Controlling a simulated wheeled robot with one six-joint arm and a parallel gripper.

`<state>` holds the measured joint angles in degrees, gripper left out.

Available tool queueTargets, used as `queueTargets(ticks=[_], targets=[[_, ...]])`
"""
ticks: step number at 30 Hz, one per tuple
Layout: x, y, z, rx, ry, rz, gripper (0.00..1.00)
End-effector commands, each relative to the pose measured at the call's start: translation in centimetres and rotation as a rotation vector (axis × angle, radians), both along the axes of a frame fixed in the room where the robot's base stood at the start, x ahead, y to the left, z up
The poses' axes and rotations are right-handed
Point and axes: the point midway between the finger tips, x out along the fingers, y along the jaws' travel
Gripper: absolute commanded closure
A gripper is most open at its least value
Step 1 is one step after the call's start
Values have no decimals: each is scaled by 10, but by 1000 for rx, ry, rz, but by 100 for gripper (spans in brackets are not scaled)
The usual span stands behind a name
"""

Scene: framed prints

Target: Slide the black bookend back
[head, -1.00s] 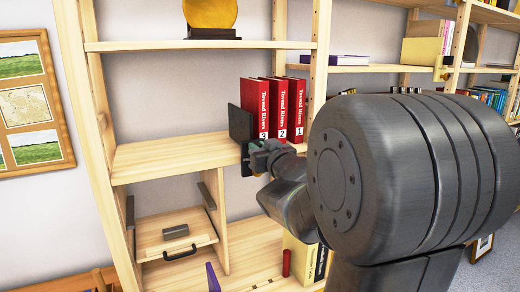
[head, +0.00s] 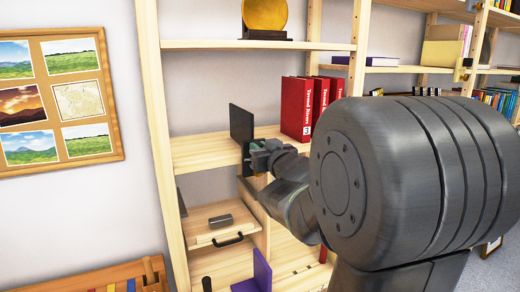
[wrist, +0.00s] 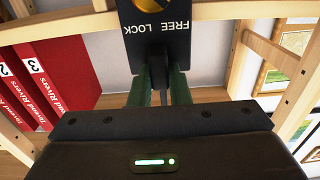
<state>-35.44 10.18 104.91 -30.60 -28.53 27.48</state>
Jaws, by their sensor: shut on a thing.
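The black bookend (head: 241,124) stands upright on the middle wooden shelf, left of the red numbered books (head: 297,108), with a clear gap between. In the wrist view it is a dark plate (wrist: 172,42) lettered FREE and LOCK, with a yellow dial at the top edge. My gripper (head: 258,156) is at the bookend's lower front, by the shelf's front edge. In the wrist view its green-sided fingers (wrist: 160,88) are shut on the lower part of the bookend. The exact contact is partly hidden. The red books also show at left in the wrist view (wrist: 62,72).
Bare shelf (head: 205,148) lies left of the bookend, up to the left upright (head: 158,130). Below are a small drawer (head: 220,232) with a dark handle and a purple bookend (head: 260,272). A gold disc (head: 265,14) stands on the shelf above. My arm hides much of the right side.

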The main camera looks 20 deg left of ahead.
Motion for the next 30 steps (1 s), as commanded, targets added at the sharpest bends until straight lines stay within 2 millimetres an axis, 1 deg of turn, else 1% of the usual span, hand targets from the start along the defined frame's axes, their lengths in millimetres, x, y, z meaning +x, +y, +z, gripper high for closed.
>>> queueTargets(ticks=[12,13,14,15,16,25,30], targets=[[0,0,0,-1,0,0,100],[0,0,0,-1,0,0,78],[0,0,0,-1,0,0,72],[0,0,0,-1,0,0,64],[0,0,0,-1,-1,0,62],[-1,-1,0,-1,-1,0,62],[-11,-13,0,1,-2,-1,62]])
